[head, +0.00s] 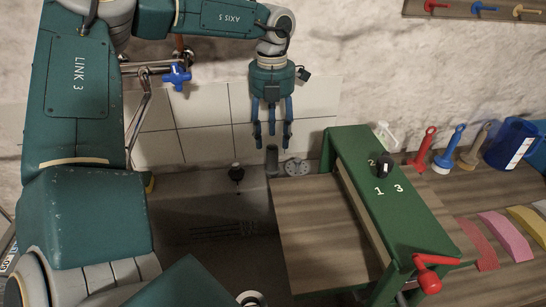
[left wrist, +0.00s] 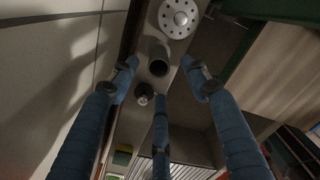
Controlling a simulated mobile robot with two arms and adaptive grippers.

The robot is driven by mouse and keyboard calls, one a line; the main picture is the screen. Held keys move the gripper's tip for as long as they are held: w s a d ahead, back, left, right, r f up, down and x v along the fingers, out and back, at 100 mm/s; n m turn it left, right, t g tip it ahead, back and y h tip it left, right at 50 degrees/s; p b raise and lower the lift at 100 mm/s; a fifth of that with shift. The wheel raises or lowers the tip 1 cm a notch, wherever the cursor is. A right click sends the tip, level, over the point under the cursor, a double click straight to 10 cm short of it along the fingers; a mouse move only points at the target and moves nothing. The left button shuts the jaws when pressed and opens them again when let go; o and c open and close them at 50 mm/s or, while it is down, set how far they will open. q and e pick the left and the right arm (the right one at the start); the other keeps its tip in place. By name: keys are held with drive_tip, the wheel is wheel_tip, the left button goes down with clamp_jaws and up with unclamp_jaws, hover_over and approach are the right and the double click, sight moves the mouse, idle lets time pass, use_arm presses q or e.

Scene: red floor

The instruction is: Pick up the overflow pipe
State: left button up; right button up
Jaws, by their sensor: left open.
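The overflow pipe (head: 272,159) is a short grey tube standing upright at the back edge of the sink (head: 190,215). In the left wrist view its round open top (left wrist: 158,62) shows between the blue fingers. My left gripper (head: 272,138) hangs with its fingers pointing down, just above the pipe in the head view. Its fingers are open and hold nothing. In the left wrist view the gripper (left wrist: 159,76) has its fingertips spread about the pipe's end; I cannot tell the exact gap. My right gripper is not in view.
A round perforated strainer (head: 296,167) lies beside the pipe, and a dark knob (head: 236,173) is on its other side. A blue-handled tap (head: 177,76) is left. A green frame (head: 395,190) with a wooden board (head: 325,230) stands right. Brushes line the wall.

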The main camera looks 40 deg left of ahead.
sight(273, 147)
use_arm(q)
drive_tip(key=shift+f, duration=0.7)
wheel_tip(273, 147, down, 5)
drive_tip(key=shift+w+a+r+p, duration=0.1)
drive_tip(key=shift+a+p, duration=0.05)
drive_tip(key=shift+p, duration=0.75)
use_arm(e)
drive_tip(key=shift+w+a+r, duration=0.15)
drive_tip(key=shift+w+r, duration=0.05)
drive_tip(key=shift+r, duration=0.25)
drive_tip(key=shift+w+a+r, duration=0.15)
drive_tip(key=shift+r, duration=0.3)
use_arm(q)
clamp_jaws()
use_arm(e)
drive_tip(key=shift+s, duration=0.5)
